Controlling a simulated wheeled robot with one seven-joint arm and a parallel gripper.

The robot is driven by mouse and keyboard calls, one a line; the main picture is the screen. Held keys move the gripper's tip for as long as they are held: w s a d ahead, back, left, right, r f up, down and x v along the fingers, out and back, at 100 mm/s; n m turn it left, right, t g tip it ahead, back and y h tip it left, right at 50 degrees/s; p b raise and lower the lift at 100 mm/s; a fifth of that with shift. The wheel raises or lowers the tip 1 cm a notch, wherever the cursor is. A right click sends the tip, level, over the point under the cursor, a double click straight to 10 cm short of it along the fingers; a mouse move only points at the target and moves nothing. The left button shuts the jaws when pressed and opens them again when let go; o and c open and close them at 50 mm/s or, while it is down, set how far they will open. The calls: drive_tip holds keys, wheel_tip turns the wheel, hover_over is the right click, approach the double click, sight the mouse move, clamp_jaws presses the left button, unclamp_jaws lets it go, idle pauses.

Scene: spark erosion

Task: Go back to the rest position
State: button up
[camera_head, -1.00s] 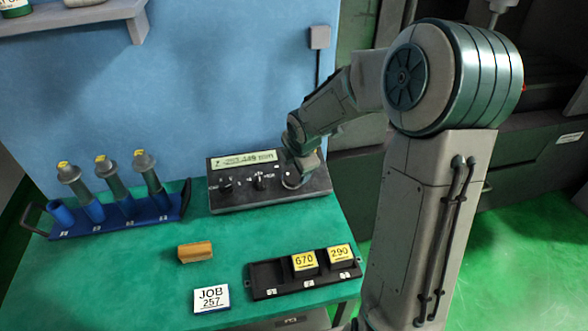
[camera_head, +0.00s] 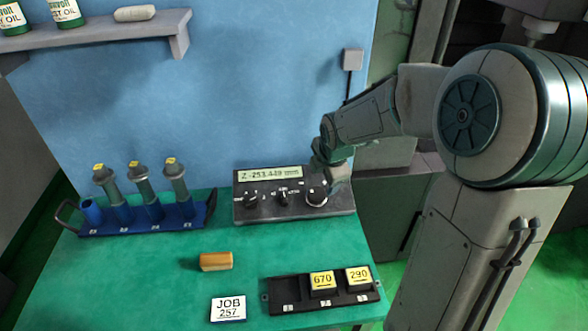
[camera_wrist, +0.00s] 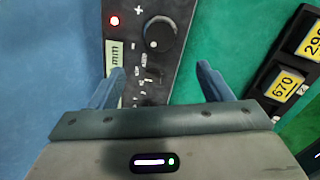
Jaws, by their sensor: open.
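My gripper (camera_head: 330,172) is above the right end of the control box (camera_head: 250,211), close to its right knob (camera_head: 316,196). The box has a lit display (camera_head: 270,174) reading about Z -253.449 and several dark knobs. In the wrist view my gripper (camera_wrist: 160,80) has its two fingers spread apart with nothing between them.
A blue rack (camera_head: 150,222) with several cylinders stands left on the green bench. A wooden block (camera_head: 216,261), a JOB 257 card (camera_head: 228,308) and a black tray (camera_head: 290,300) with blocks 670 (camera_head: 322,281) and 290 (camera_head: 358,276) lie in front. A shelf (camera_head: 100,30) hangs at upper left.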

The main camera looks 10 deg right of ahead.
drive_tip(key=s+r+m, duration=0.4)
drive_tip(key=s+m, duration=0.6)
drive_tip(key=s, duration=0.2)
drive_tip(key=s+r+m+g, duration=0.1)
drive_tip(key=s+r+m, duration=0.3)
drive_tip(key=s+m, duration=0.7)
drive_tip(key=shift+s, duration=0.55)
drive_tip(key=shift+a, duration=0.1)
idle(0.3)
